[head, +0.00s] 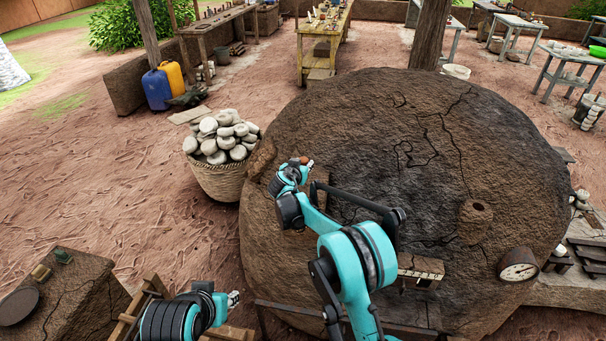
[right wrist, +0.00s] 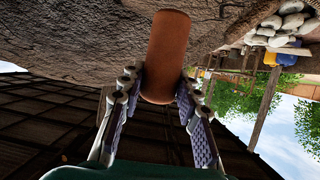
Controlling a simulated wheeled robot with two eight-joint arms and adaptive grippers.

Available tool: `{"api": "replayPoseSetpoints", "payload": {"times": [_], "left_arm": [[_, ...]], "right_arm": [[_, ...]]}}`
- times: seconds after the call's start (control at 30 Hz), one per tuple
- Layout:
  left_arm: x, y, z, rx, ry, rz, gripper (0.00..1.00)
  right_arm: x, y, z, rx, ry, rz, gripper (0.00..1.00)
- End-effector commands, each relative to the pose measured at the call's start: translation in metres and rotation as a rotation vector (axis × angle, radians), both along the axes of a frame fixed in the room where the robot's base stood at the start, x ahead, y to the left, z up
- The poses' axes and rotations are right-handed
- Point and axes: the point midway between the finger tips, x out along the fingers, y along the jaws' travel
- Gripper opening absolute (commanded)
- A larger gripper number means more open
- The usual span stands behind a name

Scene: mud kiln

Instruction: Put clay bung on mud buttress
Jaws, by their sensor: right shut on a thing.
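My right gripper (head: 303,163) is over the left part of the domed mud kiln (head: 440,130). In the right wrist view it (right wrist: 157,90) is shut on the clay bung (right wrist: 166,50), a smooth reddish-brown cylinder held between both fingers. In the head view only a small reddish bit of the bung (head: 304,160) shows at the fingertips. A brown mud lump (head: 262,158), perhaps the mud buttress, bulges from the kiln's left edge, left of my right gripper. My left gripper (head: 234,298) is low in the picture, apart from the kiln; its finger opening is unclear.
A woven basket (head: 218,180) of pale stones stands left of the kiln. A cracked mud block (head: 85,305) with a dark disc (head: 18,306) is at lower left. Bare ground (head: 110,190) lies open at left.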

Motion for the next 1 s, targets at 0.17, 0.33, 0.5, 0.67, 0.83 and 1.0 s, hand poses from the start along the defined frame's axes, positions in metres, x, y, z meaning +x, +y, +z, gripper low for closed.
{"api": "replayPoseSetpoints", "payload": {"times": [0.17,0.33,0.5,0.67,0.83,1.0], "left_arm": [[0.0,0.0,-0.01,0.0,0.0,0.0,0.33],[0.0,0.0,-0.011,0.0,0.0,0.0,0.33],[0.0,0.0,-0.011,0.0,0.0,0.0,0.33],[0.0,0.0,-0.013,0.0,0.0,0.0,0.33],[0.0,0.0,-0.013,0.0,0.0,0.0,0.33],[0.0,0.0,-0.012,0.0,0.0,0.0,0.33]], "right_arm": [[0.0,0.0,-0.029,0.0,0.0,0.0,0.0],[0.0,0.0,-0.035,0.0,0.0,0.0,0.0],[0.0,0.0,-0.035,0.0,0.0,0.0,0.0],[0.0,0.0,-0.039,0.0,0.0,0.0,0.45],[0.0,0.0,-0.038,0.0,0.0,0.0,0.53],[0.0,0.0,-0.037,0.0,0.0,0.0,0.53]]}}
